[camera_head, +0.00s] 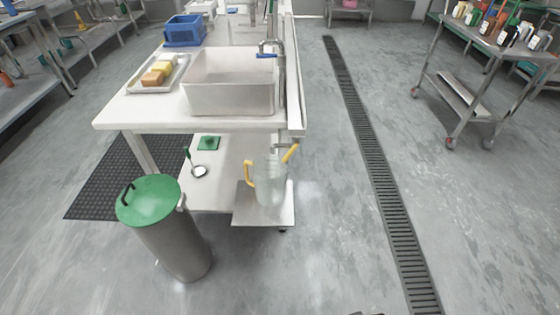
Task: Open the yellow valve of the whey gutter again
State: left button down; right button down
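A yellow valve lever (290,153) sits under the near end of a white gutter (294,112) that runs along the right side of the bench. The lever slants up to the right. A clear jug (270,184) with a yellow handle (248,172) stands upright below the lever on a small metal platform (263,216). The jug's rim and the valve body overlap in this view, so I cannot tell whether they touch. Whether liquid flows is too small to tell. Neither gripper shows clearly; only a small dark piece at the bottom edge is visible.
A green-lidded bin (150,200) stands front left. A floor drain (378,160) crosses clear floor; a trolley (490,50) is at right.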

aim_at(286, 156)
jog(key=u, duration=0.55)
jog(key=k, duration=1.25)
jog(key=u, duration=1.25)
jog(key=i, duration=1.1)
jog(key=z, duration=0.7)
jog(key=i, duration=0.5)
jog(key=z, duration=0.6)
